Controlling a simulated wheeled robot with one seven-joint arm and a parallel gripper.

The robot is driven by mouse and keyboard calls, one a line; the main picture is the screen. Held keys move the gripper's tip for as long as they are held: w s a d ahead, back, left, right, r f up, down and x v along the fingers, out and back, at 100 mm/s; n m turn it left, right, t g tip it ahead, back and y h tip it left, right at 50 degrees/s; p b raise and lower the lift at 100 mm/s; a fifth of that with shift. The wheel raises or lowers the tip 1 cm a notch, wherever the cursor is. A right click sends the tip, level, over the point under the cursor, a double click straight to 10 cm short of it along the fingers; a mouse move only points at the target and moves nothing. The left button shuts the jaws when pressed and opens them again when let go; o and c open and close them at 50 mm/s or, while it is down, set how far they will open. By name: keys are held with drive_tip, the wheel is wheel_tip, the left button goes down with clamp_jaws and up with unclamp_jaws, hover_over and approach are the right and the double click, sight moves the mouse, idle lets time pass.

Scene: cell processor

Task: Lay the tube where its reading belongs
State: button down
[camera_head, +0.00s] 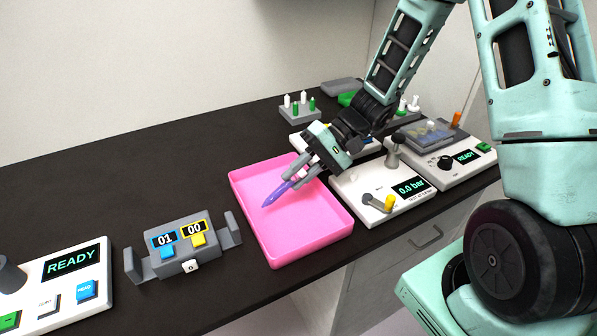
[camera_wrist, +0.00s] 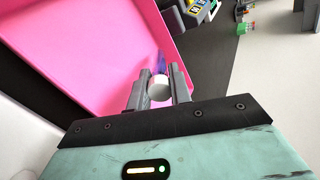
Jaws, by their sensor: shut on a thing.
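My gripper (camera_head: 306,172) is shut on the purple tube (camera_head: 279,194), near the tube's white-capped end. The tube is tilted, its pointed purple end down and to the left, over the pink tray (camera_head: 345,226). I cannot tell whether the tip touches the tray floor. In the wrist view the white cap (camera_wrist: 159,89) sits between the fingers, with a bit of purple body behind it. No other tube shows in the tray. A grey two-display counter (camera_head: 184,247) left of the tray reads 01 on blue and 00 on yellow.
A white machine (camera_head: 60,302) at the far left shows READY. Right of the tray stand a white panel (camera_head: 345,183) showing 0.0 bar and another machine (camera_head: 466,172) showing READY. A rack (camera_head: 299,113) with white and green pieces stands behind. The counter top behind the grey counter is clear.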

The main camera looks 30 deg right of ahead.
drive_tip(key=shift+f, duration=0.55)
drive_tip(key=c, duration=1.2)
unclamp_jaws()
drive_tip(key=shift+d+r, duration=0.1)
drive_tip(key=b+v, duration=0.1)
drive_tip(key=v, duration=1.6)
drive_tip(key=shift+d+b, duration=0.1)
drive_tip(key=shift+b, duration=0.3)
